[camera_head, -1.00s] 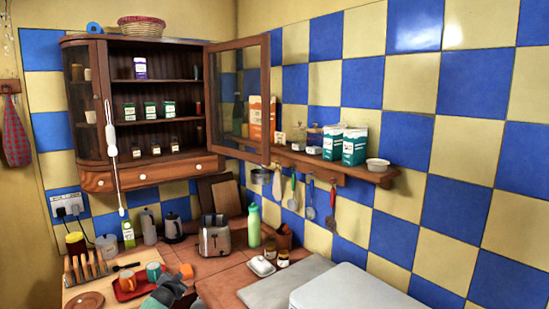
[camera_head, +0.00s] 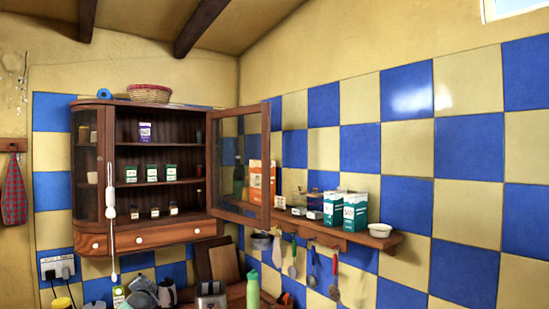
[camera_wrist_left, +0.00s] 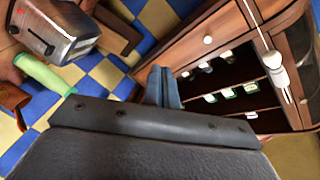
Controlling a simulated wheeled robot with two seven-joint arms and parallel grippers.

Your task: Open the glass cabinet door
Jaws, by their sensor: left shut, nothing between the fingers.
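The wooden wall cabinet (camera_head: 152,238) hangs on the tiled wall. Its framed glass door (camera_head: 266,168) stands swung out to the right, and the shelves behind it are exposed. My left gripper (camera_head: 146,285) is low in the head view, below the cabinet and apart from the door. In the left wrist view its fingers (camera_wrist_left: 163,76) are together with nothing between them. The cabinet (camera_wrist_left: 180,53) shows there tilted, its drawer knobs and shelf jars visible beyond the fingers. My right gripper is in neither view.
A wall shelf (camera_head: 384,240) with boxes and hanging utensils lies right of the door. A toaster (camera_head: 211,289) and green bottle (camera_head: 253,290) stand below; both also show in the left wrist view.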

